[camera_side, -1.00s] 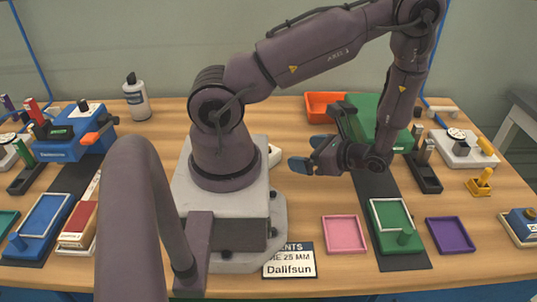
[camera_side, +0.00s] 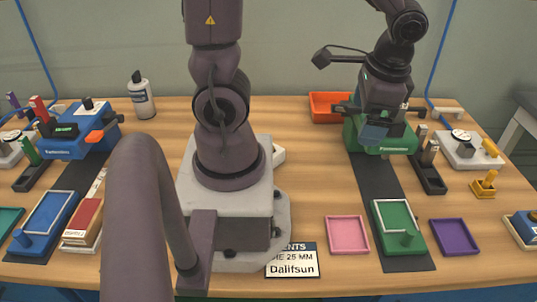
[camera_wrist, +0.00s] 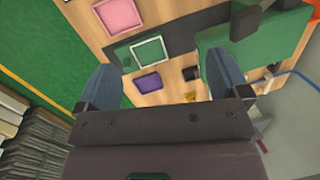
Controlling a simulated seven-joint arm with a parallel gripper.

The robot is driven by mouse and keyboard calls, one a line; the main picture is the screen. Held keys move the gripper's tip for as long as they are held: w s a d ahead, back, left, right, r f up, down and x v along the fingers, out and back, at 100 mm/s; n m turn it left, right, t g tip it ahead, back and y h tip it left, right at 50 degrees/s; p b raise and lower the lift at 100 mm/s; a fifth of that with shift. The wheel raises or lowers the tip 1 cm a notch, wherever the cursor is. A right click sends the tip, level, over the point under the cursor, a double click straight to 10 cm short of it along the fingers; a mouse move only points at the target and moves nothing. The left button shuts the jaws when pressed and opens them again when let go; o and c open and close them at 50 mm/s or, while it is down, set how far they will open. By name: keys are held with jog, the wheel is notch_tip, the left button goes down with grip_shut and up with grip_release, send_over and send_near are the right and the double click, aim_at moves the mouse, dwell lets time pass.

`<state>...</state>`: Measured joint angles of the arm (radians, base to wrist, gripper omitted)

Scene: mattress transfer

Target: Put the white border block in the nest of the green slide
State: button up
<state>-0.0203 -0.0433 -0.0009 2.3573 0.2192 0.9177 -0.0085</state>
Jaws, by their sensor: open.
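The green slide (camera_side: 408,245) lies on a dark strip at the front right, with a white outline around its nest and a green knob at its near end. It also shows in the wrist view (camera_wrist: 149,53). The nest looks empty. I cannot make out a separate white border block in either view. My gripper (camera_side: 375,134) hangs in front of the green machine (camera_side: 400,145), behind the slide and above the strip. In the wrist view its two blue fingers (camera_wrist: 163,80) are spread wide with nothing between them.
An empty pink tray (camera_side: 347,235) and an empty purple tray (camera_side: 454,236) flank the green slide. An orange bin (camera_side: 325,108) stands behind. A dark rack (camera_side: 428,175) stands right of the strip. A blue slide (camera_side: 45,222) and red-topped stack (camera_side: 82,220) lie at left.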

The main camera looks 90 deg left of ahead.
jog(key=s+d+r+n+t+h, duration=0.1)
jog(key=s+r+t, duration=0.15)
jog(key=r, duration=0.25)
jog(key=s+d+r+t, duration=0.1)
jog(key=d+r+t, duration=0.1)
jog(key=r+t, duration=0.15)
jog(key=m+g+y, duration=0.7)
jog(key=g+y, duration=0.1)
jog(key=g, duration=0.7)
send_near(278, 154)
jog(key=shift+w+d+r, duration=0.15)
jog(key=shift+w+d, duration=0.2)
jog(key=shift+d, duration=0.35)
jog(key=shift+a+m, duration=0.3)
jog(key=shift+m, duration=0.1)
jog(key=x, duration=0.6)
jog(key=shift+s+a, duration=0.2)
jog(key=shift+s, duration=0.05)
jog(key=shift+x, duration=2.85)
jog(key=shift+w, duration=0.1)
jog(key=c, duration=1.1)
